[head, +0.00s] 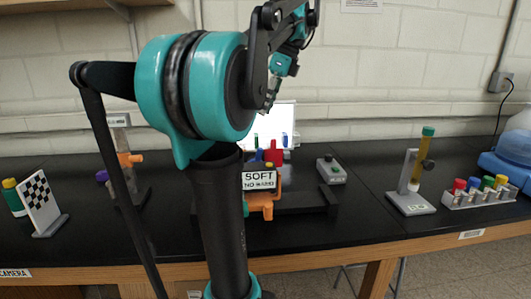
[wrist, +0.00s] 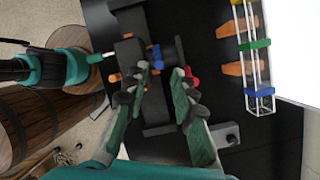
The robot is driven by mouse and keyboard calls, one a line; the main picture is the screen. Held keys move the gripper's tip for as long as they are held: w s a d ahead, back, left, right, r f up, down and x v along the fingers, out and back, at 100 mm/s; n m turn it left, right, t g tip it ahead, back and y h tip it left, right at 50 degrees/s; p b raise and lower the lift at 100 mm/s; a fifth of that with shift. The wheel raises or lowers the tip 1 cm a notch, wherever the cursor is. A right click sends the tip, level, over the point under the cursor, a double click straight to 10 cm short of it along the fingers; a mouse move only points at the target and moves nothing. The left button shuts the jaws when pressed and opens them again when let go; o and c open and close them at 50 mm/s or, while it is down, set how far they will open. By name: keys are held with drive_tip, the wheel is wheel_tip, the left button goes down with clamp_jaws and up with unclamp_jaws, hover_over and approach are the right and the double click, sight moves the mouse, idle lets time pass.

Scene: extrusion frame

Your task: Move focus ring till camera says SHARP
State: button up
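A label reading SOFT (head: 259,180), with a smaller second line, stands just right of my arm. Behind it is a dark rig with red, blue and orange parts, partly hidden by my arm. In the wrist view, the black rig (wrist: 156,108) lies below my gripper (wrist: 160,70), with a blue part (wrist: 157,58) and a red knob (wrist: 191,78). My gripper's two green-padded fingers are apart, with the blue part showing between their tips. I see no clear grip on anything. I cannot tell for sure which part is the focus ring.
A checkerboard target (head: 40,203) stands at left. A bright white panel (head: 283,118) stands behind the rig. A small grey box (head: 331,170), a stand with a tube (head: 411,202) and a rack of coloured vials (head: 480,198) are at right. Wooden barrels (wrist: 52,115) show in the wrist view.

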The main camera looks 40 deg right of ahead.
sight(260, 148)
drive_tip(key=s+d+r+m, duration=0.1)
drive_tip(key=s+d+m, duration=0.1)
drive_tip(key=s+d, duration=0.15)
drive_tip(key=shift+t, duration=0.4)
drive_tip(key=x, duration=1.1)
drive_tip(key=a+x, duration=0.1)
drive_tip(key=x, duration=0.5)
drive_tip(key=shift+s, duration=0.2)
clamp_jaws()
